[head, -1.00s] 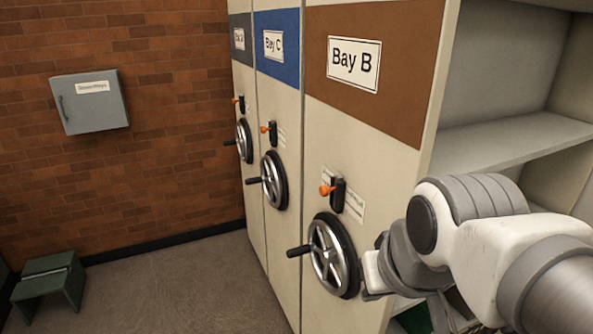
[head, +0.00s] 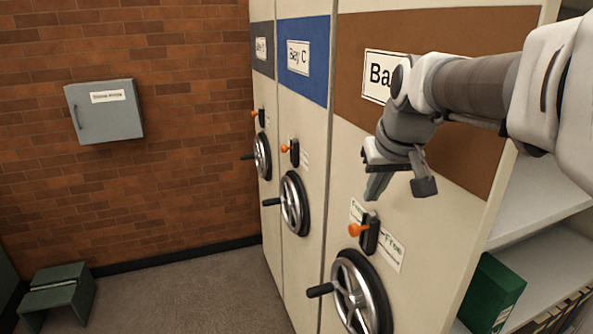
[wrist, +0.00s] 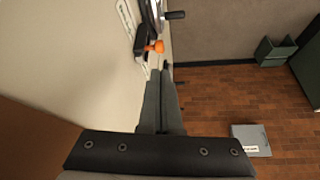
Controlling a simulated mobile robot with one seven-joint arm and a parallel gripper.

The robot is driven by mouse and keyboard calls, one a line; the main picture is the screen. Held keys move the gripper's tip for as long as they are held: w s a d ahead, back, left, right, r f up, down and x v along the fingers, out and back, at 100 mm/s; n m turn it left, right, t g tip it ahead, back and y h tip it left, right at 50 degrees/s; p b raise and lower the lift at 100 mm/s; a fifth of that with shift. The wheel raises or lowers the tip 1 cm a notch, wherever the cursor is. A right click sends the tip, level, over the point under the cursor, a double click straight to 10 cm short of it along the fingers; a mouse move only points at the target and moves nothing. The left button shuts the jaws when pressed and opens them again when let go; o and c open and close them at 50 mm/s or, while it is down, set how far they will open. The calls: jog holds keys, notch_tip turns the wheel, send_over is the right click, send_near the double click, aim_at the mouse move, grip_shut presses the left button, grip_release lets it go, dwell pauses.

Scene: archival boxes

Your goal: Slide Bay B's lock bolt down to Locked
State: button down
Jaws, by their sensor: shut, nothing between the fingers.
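Bay B's lock bolt has an orange knob (head: 357,230) on a black housing (head: 370,234), above the bay's handwheel (head: 360,292). The exact gap cannot be told. My arm partly hides the Bay B sign (head: 378,77).
Bay C's handwheel (head: 294,203) and orange knob (head: 285,149) are to the left, with another bay beyond. Open shelves with a green box (head: 492,293) are at right. A grey wall cabinet (head: 105,111) and a green step stool (head: 58,296) stand clear at left.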

aim_at(356, 227)
jog(key=x, duration=1.2)
jog(key=f+b, duration=0.1)
jog(key=f, duration=0.1)
jog(key=f+b, duration=0.1)
jog(key=f, duration=0.1)
jog(key=shift+s+b, duration=0.2)
jog(key=shift+b, duration=0.2)
